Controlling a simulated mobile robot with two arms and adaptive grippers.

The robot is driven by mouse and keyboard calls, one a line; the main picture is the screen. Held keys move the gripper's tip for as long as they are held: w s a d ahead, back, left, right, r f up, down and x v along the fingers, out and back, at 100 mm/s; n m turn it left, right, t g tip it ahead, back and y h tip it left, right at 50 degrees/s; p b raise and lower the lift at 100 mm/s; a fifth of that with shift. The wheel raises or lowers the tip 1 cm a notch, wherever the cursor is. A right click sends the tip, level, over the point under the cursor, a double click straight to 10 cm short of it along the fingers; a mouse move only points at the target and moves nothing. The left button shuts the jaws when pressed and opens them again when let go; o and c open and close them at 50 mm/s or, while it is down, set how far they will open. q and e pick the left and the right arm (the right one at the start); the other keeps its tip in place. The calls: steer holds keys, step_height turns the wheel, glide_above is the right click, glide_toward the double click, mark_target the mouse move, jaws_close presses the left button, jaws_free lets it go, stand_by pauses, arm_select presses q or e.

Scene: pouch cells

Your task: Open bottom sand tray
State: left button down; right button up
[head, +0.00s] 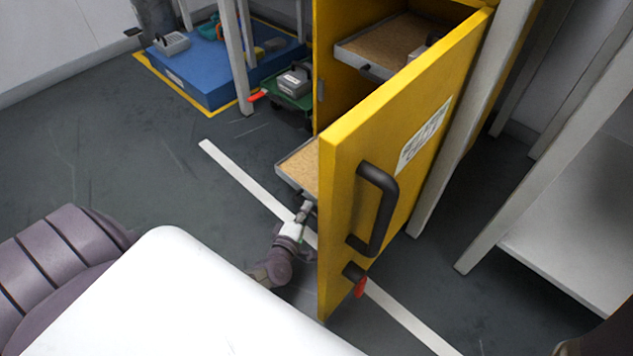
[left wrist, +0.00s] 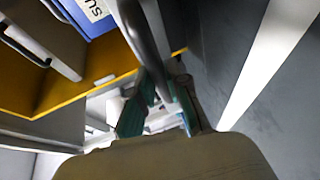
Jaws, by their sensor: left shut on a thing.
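The bottom sand tray (head: 284,174), a grey tray of tan sand, shows low in the head view beside the yellow cabinet's open door (head: 338,205). Its visible part juts out past the cabinet front; the door hides the rest. My left gripper (head: 303,211) is at the tray's front. In the left wrist view its teal fingers (left wrist: 160,105) are shut on a dark bar-like handle (left wrist: 142,35). The upper sand tray (head: 397,40) sits inside the cabinet above. My right gripper is not in view.
The door stands open with a black handle (head: 383,210) and red-tipped latch (head: 360,286), close to the right of my left gripper. A blue platform (head: 205,85) and a green cart (head: 290,98) stand at the back. Grey floor (head: 130,150) is clear at left. A white shelf (head: 575,215) stands right.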

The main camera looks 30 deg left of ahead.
arm_select(q)
steer(key=shift+s, duration=0.4)
steer(key=c, duration=1.4)
jaws_free()
steer(key=shift+s, duration=0.1)
steer(key=v, duration=0.7)
steer(key=shift+s+r, duration=0.15)
